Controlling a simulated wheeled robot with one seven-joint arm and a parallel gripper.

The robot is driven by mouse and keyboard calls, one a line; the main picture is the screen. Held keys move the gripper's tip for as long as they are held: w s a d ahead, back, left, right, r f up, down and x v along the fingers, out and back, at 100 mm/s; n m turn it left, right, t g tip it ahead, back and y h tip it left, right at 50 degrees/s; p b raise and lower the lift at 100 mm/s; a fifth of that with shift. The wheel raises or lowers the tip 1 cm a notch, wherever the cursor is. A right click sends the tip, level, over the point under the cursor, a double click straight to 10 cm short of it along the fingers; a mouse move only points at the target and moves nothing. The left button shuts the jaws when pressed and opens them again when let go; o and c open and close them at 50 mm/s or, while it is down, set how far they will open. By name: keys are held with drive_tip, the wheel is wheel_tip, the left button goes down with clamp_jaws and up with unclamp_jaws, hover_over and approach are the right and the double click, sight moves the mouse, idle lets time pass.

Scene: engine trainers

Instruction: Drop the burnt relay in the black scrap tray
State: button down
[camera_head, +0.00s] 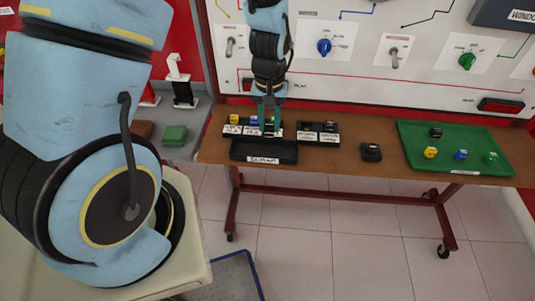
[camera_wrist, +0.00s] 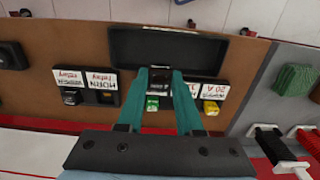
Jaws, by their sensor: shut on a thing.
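My gripper (camera_head: 269,125) is over the labelled fuse row, just behind the black scrap tray. In the wrist view its teal fingers (camera_wrist: 160,76) are shut on a small dark block, the relay (camera_wrist: 160,78). Burn marks on it are too small to make out. The black scrap tray (camera_head: 264,152) lies at the table's front edge with a white label on its front. It looks empty. In the wrist view the tray (camera_wrist: 200,50) is just beyond the fingertips. In the head view the fingers and arm mostly hide the relay.
A relay holder (camera_head: 318,133) with two labelled slots stands right of the fuse row. A loose black block (camera_head: 371,152) sits on the brown table. A green tray (camera_head: 411,160) at right holds several small parts. The switch panel (camera_head: 350,75) rises behind the table.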

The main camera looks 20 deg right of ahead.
sight(269, 135)
drive_tip(key=shift+f+b, duration=1.6)
drive_tip(key=shift+f, duration=0.8)
drive_tip(key=shift+c, duration=2.4)
unclamp_jaws()
drive_tip(key=shift+r, duration=0.15)
wheel_tip(269, 135, up, 11)
drive_tip(key=shift+f+b, duration=0.2)
drive_tip(key=shift+b, duration=0.55)
